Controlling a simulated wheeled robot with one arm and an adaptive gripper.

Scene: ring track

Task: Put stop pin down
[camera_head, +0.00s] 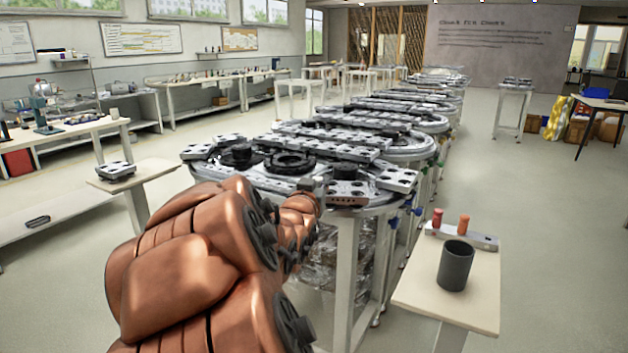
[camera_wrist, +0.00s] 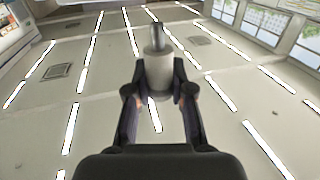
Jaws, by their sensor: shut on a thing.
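In the wrist view a grey stop pin (camera_wrist: 157,70), a thick cylinder with a narrower dark tip, sits between the two dark fingers of my gripper (camera_wrist: 157,92). The fingers are shut on it from both sides, and its tip points away from the palm. Behind it the wrist view shows the ceiling and its light strips. In the head view my copper arm reaches toward the near end of the ring track (camera_head: 352,212). I cannot clearly make out my gripper or the held pin there.
A small stand (camera_head: 415,290) at right holds a dark cup (camera_head: 456,268) and a metal block (camera_head: 485,240) with a red peg (camera_head: 437,216) and an orange peg (camera_head: 463,224). A left stand (camera_head: 150,177) bears a metal part (camera_head: 116,170).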

